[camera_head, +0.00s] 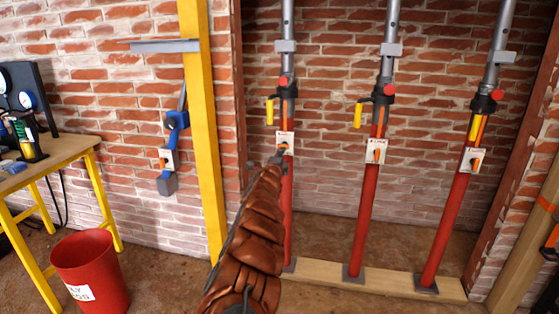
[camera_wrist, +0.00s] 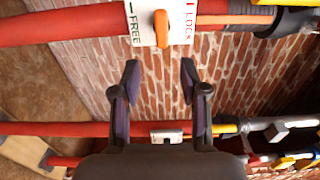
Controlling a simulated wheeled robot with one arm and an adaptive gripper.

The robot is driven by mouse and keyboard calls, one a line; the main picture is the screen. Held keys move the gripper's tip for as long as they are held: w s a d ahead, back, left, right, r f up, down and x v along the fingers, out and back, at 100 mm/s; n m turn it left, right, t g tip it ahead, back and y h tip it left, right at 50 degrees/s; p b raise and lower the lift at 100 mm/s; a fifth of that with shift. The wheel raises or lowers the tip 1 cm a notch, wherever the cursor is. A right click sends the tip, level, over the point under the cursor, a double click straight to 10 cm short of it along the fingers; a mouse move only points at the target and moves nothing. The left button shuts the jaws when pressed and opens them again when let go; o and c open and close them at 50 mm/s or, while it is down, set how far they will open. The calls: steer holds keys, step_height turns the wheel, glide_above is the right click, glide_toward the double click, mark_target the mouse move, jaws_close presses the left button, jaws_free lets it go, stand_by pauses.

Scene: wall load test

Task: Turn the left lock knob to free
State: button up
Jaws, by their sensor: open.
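The left red prop (camera_head: 287,205) stands upright in the wall opening, with a white lock plate and an orange left lock knob (camera_head: 284,145) on it. In the wrist view this orange knob (camera_wrist: 161,29) sits mid-plate, between the word FREE on the left and LOCK on the right. Its long side lies across the prop, pointing at neither word. My gripper (camera_wrist: 159,72) is open and empty, its two fingers spread just short of the knob and roughly lined up with it. In the head view my gripper (camera_head: 279,156) is close to the plate and partly hides it.
The middle prop (camera_head: 364,210) and right prop (camera_head: 446,225) carry similar plates and knobs. All stand on a wooden sill (camera_head: 330,277). A yellow post (camera_head: 203,130) stands left of the opening. A red bucket (camera_head: 92,270) and a workbench (camera_head: 50,165) are at left.

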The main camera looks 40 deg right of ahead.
steer(key=shift+v, duration=1.1)
steer(key=shift+w+a+r, duration=0.1)
